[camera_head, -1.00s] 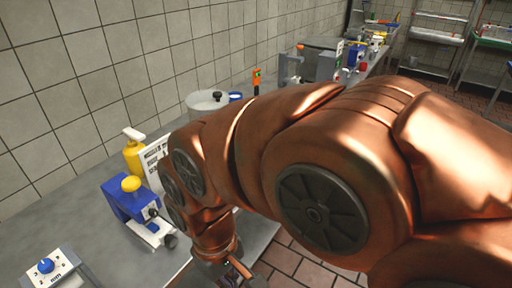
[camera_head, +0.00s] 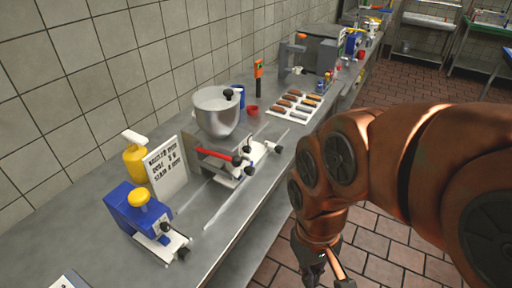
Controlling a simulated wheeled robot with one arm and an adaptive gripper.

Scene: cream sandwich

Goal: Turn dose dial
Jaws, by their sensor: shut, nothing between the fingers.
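Only a corner of a white panel (camera_head: 68,281) shows at the bottom left. Its dial face and blue knob are outside the frame now. My gripper (camera_head: 326,272) hangs at the lower middle right, past the counter's front edge and over the tiled floor. It is shut and empty, far to the right of the panel. Its fingertips are small and partly cut off by the bottom edge.
A blue device with a yellow knob (camera_head: 138,197), a yellow pump bottle (camera_head: 136,162), a text sign (camera_head: 168,168) and a steel bowl machine (camera_head: 217,115) stand along the counter (camera_head: 215,258). A tray (camera_head: 310,108) of oblong items lies farther back.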

